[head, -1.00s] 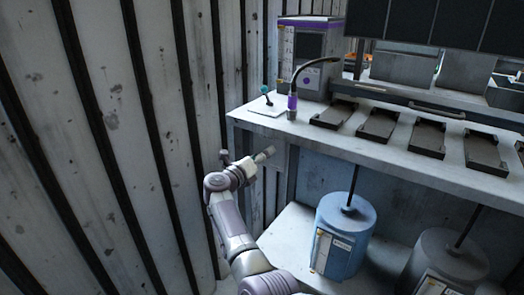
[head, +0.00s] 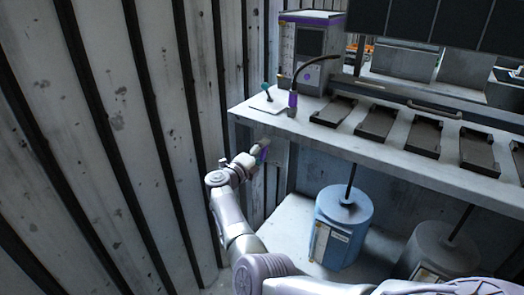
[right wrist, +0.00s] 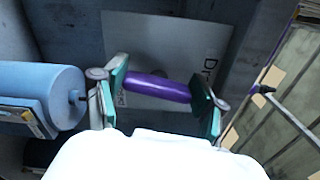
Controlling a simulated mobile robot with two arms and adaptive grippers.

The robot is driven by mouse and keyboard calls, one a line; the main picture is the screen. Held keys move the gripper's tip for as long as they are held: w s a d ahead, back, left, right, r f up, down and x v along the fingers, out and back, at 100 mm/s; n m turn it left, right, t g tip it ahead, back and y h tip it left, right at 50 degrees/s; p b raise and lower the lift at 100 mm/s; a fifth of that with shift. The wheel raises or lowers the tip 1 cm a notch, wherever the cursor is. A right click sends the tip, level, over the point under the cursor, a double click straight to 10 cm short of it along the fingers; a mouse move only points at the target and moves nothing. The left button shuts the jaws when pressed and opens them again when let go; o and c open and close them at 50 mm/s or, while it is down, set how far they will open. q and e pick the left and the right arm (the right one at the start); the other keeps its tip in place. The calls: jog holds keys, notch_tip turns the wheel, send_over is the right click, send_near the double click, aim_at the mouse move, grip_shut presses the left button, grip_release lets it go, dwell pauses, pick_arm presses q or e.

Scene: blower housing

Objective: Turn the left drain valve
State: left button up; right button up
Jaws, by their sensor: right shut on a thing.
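The valve handle is a purple bar (right wrist: 157,87) in the right wrist view, in front of a light plate (right wrist: 165,45) with lettering that begins "Dr". My right gripper (right wrist: 160,100) has one green-padded finger at each end of the bar and is shut on it. In the head view my right gripper (head: 259,153) is just under the left end of the bench, with a bit of purple at its tip. My left gripper does not show.
The grey bench top (head: 318,137) runs above my gripper. A blue drum (head: 341,238) stands on the shelf below, right of my arm, with a grey drum (head: 440,252) beyond. A ribbed metal wall (head: 110,130) is close on the left.

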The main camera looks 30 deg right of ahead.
dwell(0.3)
jog(key=o, duration=1.1)
jog(key=shift+a, duration=0.1)
jog(key=shift+o, duration=0.2)
